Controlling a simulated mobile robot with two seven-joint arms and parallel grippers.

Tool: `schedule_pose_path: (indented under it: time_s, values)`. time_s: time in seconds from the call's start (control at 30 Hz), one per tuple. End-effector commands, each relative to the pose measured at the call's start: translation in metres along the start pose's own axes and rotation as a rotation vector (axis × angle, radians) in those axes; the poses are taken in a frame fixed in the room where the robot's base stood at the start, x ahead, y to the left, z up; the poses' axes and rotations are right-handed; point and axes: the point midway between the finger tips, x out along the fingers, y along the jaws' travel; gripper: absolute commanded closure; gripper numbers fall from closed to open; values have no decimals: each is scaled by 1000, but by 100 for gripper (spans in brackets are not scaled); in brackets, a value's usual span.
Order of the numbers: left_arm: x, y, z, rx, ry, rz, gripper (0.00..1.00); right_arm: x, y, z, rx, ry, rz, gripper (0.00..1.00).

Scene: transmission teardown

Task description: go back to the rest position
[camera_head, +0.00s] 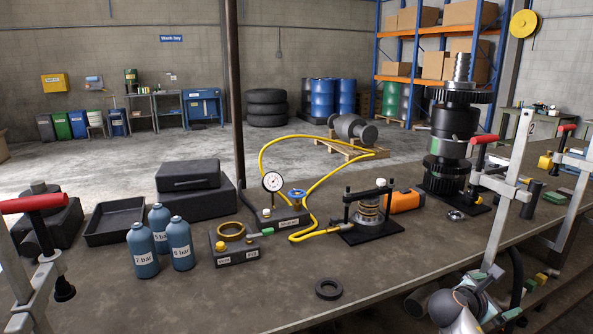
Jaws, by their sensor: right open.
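My right gripper (464,294) is at the lower right, in front of the workbench (300,300) edge and low beside a clamp post. It is open, and I see nothing between its fingers. Part of it is cut off by the bottom of the picture. My left gripper is not in view. The transmission gear stack (453,130) stands upright on the bench at the right, apart from my right gripper. A spring press (368,212) on a black plate stands left of it.
Red-handled clamps (515,180) rise close to my right gripper; another clamp (35,203) is at the left. A dark ring (328,289) lies near the front edge. Blue bottles (143,250), a black tray (115,221) and a gauge (272,182) with yellow hose occupy the left and middle.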

Motion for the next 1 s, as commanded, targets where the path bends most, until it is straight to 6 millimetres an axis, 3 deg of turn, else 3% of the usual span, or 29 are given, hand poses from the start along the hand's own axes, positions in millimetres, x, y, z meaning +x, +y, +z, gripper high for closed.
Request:
schedule_pose_path:
  time_s: [0.1,0.17,0.2,0.37,0.6,0.8,1.0]
  values:
    - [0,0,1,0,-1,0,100,39,-49,32,70,-22,-113,0]
    - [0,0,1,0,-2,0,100,53,-67,43,114,-26,-146,0]
    - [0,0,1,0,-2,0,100,50,-49,32,201,13,-78,0]
    - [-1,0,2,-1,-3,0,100,47,-4,9,556,163,94,0]
    - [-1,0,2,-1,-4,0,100,17,70,-14,1220,537,285,0]
    - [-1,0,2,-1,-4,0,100,-16,114,-12,1692,871,321,0]
    - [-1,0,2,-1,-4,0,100,-44,140,2,2056,1181,287,0]
